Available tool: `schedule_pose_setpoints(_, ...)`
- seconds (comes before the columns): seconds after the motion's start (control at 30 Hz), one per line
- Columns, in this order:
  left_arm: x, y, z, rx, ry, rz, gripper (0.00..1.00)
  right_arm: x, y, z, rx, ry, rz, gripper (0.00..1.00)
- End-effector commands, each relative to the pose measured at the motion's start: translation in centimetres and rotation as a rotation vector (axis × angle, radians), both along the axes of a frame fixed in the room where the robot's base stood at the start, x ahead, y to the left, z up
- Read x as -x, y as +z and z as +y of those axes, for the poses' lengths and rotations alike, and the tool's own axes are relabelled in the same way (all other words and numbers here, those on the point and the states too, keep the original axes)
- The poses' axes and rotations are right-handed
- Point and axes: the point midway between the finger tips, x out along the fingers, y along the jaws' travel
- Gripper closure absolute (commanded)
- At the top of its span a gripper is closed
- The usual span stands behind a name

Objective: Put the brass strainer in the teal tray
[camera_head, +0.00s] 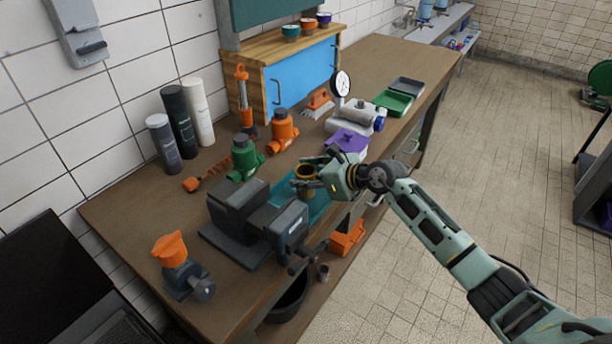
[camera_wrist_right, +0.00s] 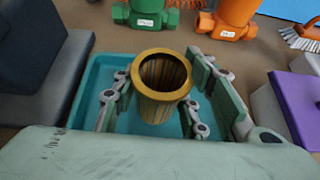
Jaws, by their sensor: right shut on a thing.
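The brass strainer (camera_head: 305,172) is a hollow, open-topped brass cylinder held upright between the fingers of my right gripper (camera_head: 314,174). In the right wrist view the strainer (camera_wrist_right: 161,88) stands between the two linked fingers of the gripper (camera_wrist_right: 158,98), its round mouth facing up. The teal tray (camera_head: 318,208) lies on the bench beneath the strainer, partly covered by my gripper. Its rim also shows around the strainer in the right wrist view (camera_wrist_right: 84,82). Whether the strainer's base touches the tray floor is hidden. My left gripper is out of view.
A dark grey vise (camera_head: 240,212) stands close left of the tray. A green valve (camera_head: 244,158) and an orange valve (camera_head: 283,130) stand behind it. A purple-topped box (camera_head: 348,141) and a dial gauge (camera_head: 340,84) are to the right. The front bench edge is close.

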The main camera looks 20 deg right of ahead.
Motion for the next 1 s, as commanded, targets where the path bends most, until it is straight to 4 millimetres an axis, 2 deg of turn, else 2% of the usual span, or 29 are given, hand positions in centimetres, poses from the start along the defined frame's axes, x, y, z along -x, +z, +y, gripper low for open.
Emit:
schedule_pose_setpoints(0.17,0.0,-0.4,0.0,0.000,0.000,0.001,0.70,0.0,-0.4,0.0,0.000,0.000,-0.002,0.89)
schedule_pose_setpoints(0.2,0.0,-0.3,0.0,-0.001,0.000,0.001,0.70,0.0,-0.3,0.0,0.001,0.000,-0.001,0.59)
schedule_pose_setpoints(0.4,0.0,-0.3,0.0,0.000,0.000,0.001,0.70,0.0,-0.3,0.0,0.000,0.000,0.000,0.41)
schedule_pose_setpoints(0.77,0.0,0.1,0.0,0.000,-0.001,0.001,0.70,0.0,0.2,0.0,0.000,0.000,0.000,0.41)
schedule_pose_setpoints(0.87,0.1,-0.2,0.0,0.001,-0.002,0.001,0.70,0.7,0.4,-0.7,0.003,-0.002,-0.001,0.41)
schedule_pose_setpoints(1.0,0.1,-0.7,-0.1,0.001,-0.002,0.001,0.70,2.7,1.6,-2.1,0.005,-0.001,-0.001,0.41)
